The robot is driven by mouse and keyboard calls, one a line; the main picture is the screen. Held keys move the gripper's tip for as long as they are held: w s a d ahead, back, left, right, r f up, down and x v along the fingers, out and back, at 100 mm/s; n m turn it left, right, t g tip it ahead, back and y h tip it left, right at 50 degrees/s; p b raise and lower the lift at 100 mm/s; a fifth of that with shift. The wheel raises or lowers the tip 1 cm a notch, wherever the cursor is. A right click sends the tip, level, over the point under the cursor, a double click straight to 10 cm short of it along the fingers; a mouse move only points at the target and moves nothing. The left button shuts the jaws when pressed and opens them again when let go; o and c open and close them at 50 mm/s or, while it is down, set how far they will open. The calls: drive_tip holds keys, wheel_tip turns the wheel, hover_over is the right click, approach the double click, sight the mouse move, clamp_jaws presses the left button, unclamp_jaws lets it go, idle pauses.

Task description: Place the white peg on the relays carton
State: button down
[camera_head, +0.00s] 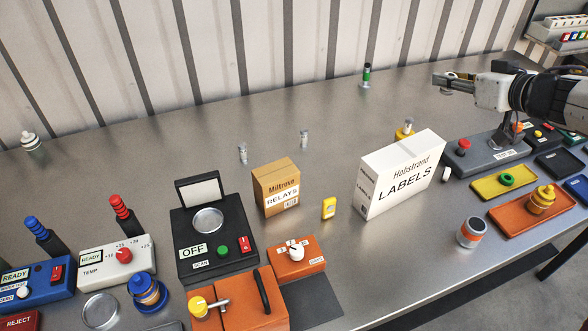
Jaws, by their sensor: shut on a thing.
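The relays carton (276,187) is a small brown box with a white "Miltrove RELAYS" label. It stands upright near the middle of the table, and its visible top is bare. A white peg-like piece (31,142) stands at the far left by the ribbed wall, well apart from the carton. My gripper (440,82) is at the upper right, pointing left, far from both. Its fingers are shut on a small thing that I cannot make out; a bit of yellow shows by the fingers.
A large white labels carton (408,181) stands between my gripper and the relays carton. A yellow object (329,208) and the black scan device (210,230) flank the relays carton. Two small clear-grey pieces (304,139) stand behind it. The back middle of the table is mostly clear.

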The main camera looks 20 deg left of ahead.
drive_tip(key=s+a+n+g+y, duration=0.1)
drive_tip(key=s+a+n, duration=0.1)
drive_tip(key=s+a, duration=0.5)
drive_tip(key=s+a+n+g+y, duration=0.1)
drive_tip(key=s+a+g, duration=0.15)
drive_tip(key=a, duration=0.75)
drive_tip(key=n+g+y, duration=0.2)
drive_tip(key=n+g, duration=0.1)
hover_over(276, 171)
drive_tip(key=shift+t, duration=0.25)
drive_tip(key=shift+f, duration=2.65)
drive_tip(key=shift+h, duration=0.3)
drive_tip(key=shift+f, duration=3.1)
drive_tip(key=shift+f, duration=0.1)
drive_tip(key=shift+f, duration=1.8)
drive_tip(key=shift+f, duration=0.15)
